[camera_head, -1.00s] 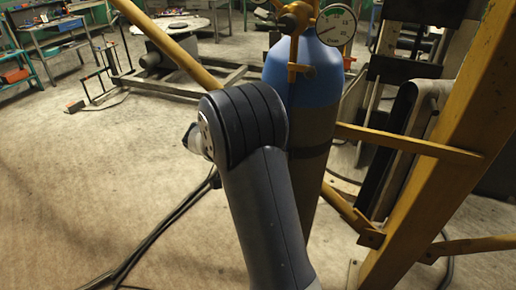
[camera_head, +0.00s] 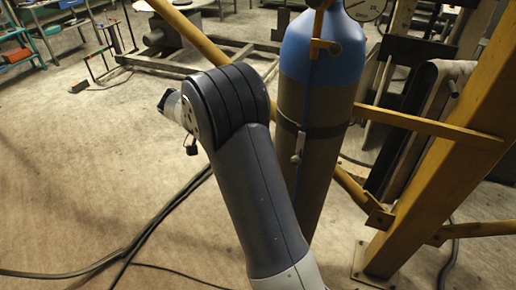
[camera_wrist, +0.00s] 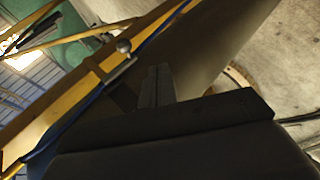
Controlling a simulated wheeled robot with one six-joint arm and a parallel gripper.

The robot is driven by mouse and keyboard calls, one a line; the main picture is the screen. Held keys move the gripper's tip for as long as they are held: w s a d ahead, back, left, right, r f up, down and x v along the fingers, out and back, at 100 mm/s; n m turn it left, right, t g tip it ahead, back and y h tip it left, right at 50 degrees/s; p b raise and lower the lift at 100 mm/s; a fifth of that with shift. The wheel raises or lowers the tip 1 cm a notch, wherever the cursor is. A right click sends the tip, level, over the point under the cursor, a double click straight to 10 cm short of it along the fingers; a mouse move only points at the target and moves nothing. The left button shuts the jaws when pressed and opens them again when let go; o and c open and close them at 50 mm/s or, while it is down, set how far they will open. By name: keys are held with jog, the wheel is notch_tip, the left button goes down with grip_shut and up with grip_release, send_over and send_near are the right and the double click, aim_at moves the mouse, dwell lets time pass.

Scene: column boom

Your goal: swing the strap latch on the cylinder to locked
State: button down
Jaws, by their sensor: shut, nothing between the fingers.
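The cylinder (camera_head: 310,95) stands upright behind my arm in the head view, with a blue top and a grey-brown body. A dark strap (camera_head: 335,131) runs around its body. A small pale latch (camera_head: 298,147) hangs down from the strap at the front. In the wrist view, the latch (camera_wrist: 123,46) shows a round knob and a short lever, beside a blue hose, and the cylinder's body (camera_wrist: 205,45) fills the upper middle. My gripper (camera_wrist: 157,72) is shut and empty, its dark fingers pointing towards the cylinder; I cannot tell the gap to the latch.
A yellow post (camera_head: 440,150) and a yellow crossbar (camera_head: 430,126) stand close right of the cylinder. A gauge (camera_head: 365,6) sits at its top. A yellow diagonal bar (camera_head: 195,35) passes behind my arm. Black cables (camera_head: 165,215) lie on the open floor at left.

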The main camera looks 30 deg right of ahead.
jog(key=w+a, duration=0.1)
jog(key=a, duration=0.1)
jog(key=shift+w+a+r, duration=0.35)
jog(key=shift+w, duration=0.05)
jog(key=shift+d, duration=0.1)
